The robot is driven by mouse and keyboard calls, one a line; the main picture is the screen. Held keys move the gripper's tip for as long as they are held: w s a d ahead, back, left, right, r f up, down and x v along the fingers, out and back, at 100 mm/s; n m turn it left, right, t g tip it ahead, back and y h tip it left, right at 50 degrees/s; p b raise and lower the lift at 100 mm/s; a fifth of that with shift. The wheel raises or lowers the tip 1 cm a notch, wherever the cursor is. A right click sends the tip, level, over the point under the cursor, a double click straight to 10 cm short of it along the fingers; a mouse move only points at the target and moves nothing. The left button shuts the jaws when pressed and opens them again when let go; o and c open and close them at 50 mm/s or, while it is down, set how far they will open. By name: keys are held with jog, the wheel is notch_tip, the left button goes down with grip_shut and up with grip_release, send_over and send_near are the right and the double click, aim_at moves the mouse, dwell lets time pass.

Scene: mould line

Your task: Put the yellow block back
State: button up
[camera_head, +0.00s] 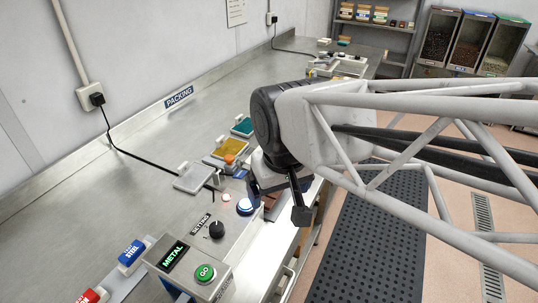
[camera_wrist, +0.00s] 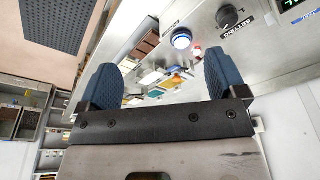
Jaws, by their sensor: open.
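No yellow block can be clearly made out. A flat yellow tray or plate (camera_head: 226,147) lies on the steel bench, between a teal one (camera_head: 242,127) and a pale clear one (camera_head: 193,178).
A blue STEEL block (camera_head: 131,254) and a red block (camera_head: 93,296) are at the lower left. A control box (camera_head: 190,267) reads METAL and has a green button. The left bench is clear.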

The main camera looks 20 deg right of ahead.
jog(key=shift+m, duration=0.6)
jog(key=s+d, duration=0.1)
jog(key=s+d+f, duration=0.1)
jog(key=d, duration=0.1)
jog(key=shift+s+d, duration=0.3)
jog(key=shift+r, duration=0.1)
jog(key=shift+c, duration=0.4)
dwell(1.0)
